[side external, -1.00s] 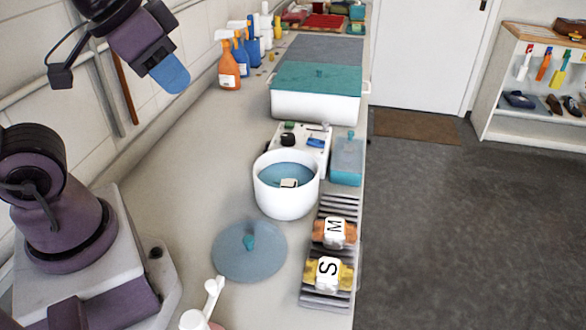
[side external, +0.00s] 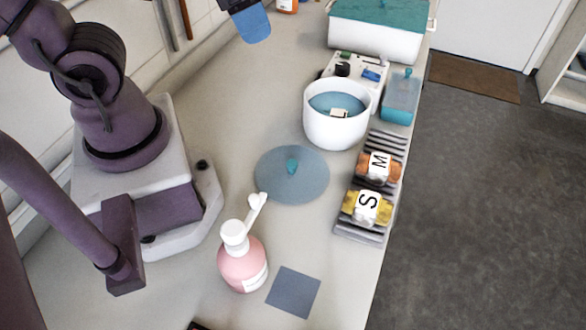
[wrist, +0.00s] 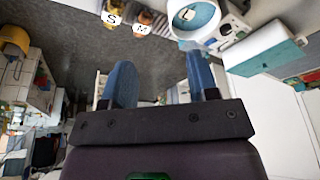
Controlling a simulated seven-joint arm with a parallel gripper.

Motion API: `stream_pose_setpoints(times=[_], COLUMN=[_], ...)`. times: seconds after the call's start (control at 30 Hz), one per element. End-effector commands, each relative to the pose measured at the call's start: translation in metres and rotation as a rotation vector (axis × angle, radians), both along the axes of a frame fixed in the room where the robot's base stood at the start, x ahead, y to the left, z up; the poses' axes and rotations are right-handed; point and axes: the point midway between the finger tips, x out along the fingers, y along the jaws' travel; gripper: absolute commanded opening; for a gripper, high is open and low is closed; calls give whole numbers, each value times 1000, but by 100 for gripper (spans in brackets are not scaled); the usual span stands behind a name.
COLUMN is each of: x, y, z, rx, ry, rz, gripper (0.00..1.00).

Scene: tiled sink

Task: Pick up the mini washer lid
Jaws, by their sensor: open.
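The mini washer lid (side external: 292,174) is a flat blue-grey disc with a teal knob, lying on the counter in the side external view. The mini washer, a white round tub (side external: 337,121) with blue inside and a small pale item in it, stands just beyond the lid to the right. My gripper (side external: 248,22) is at the top edge of the side external view, above and away from the lid. In the wrist view my gripper (wrist: 160,82) has its two blue fingers wide apart with nothing between them. The lid is not visible in the wrist view.
A pink pump bottle (side external: 243,263) and a grey square (side external: 293,291) are in front of the lid. A teal container (side external: 401,97) stands by the counter edge. Counter left of the tub is clear.

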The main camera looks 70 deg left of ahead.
Motion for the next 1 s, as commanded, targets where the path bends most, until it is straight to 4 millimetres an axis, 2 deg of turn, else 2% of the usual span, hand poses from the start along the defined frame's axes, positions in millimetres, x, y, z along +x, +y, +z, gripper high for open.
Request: stream_pose_setpoints(times=[0.03,0.17,0.3,0.5,0.6,0.73,0.87,1.0], x=[4,14,20,26,32,41,44,44], y=[-4,-11,-18,-23,-24,-27,-28,-27], z=[-18,-62,-110,-158,-166,-165,-166,-176], rx=[28,138,257,373,429,502,533,533], ry=[70,194,293,328,293,229,205,207], rz=[-69,-391,-886,-1590,-1864,-2101,-2212,-2239], gripper=[54,54,54,54,54,54,54,54])
